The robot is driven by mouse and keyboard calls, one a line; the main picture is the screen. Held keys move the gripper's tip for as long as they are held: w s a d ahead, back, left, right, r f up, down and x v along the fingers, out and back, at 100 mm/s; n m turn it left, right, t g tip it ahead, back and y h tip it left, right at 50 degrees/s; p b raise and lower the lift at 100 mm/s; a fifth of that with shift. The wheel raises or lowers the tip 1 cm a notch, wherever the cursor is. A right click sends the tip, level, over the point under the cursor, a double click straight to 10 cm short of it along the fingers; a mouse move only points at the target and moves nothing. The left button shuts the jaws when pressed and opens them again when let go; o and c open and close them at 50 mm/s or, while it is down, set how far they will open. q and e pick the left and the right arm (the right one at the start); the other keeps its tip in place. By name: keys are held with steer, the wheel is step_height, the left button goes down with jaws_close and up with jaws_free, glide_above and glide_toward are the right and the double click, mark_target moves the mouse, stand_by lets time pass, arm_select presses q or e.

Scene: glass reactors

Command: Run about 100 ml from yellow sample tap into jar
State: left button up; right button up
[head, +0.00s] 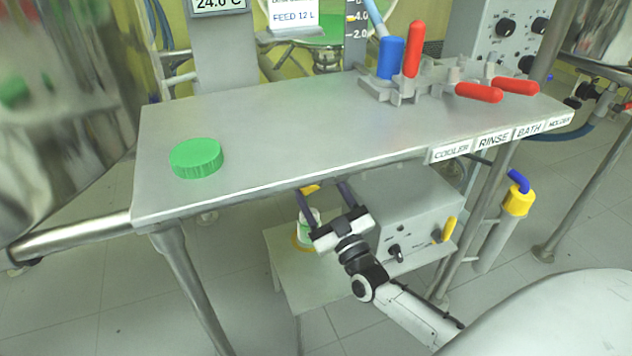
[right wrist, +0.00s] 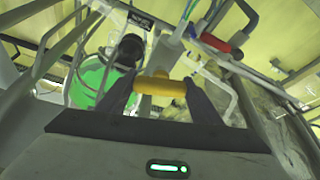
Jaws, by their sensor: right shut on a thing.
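The yellow sample tap's handle (head: 311,188) shows just under the front edge of the steel table in the head view. My right gripper (head: 323,190) reaches up under that edge with its fingers around the handle. In the right wrist view the yellow handle (right wrist: 160,86) lies crosswise between the fingertips of my right gripper (right wrist: 160,92), shut on it. The jar (head: 308,222), pale with some green on it, stands on a low stand below, partly hidden by the gripper. Its fill level cannot be told. My left gripper is not in view.
A green screw lid (head: 197,158) lies on the steel table (head: 280,130). Red and blue valve handles (head: 412,50) stand at its back right. A grey control box (head: 400,210) sits right of the jar, and a yellow-topped cylinder (head: 517,200) stands further right.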

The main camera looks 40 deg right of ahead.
steer(key=shift+a+m+h, duration=0.1)
steer(key=shift+m+h, duration=0.4)
steer(key=shift+m, duration=0.5)
steer(key=shift+m+h+p, duration=0.3)
steer(key=shift+m+h, duration=0.3)
steer(key=shift+m, duration=0.5)
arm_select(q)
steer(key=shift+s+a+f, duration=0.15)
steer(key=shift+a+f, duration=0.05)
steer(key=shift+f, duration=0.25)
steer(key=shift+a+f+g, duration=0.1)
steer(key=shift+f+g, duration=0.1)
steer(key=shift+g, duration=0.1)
arm_select(e)
steer(key=shift+m, duration=0.4)
steer(key=o, duration=1.1)
steer(key=shift+c, duration=0.2)
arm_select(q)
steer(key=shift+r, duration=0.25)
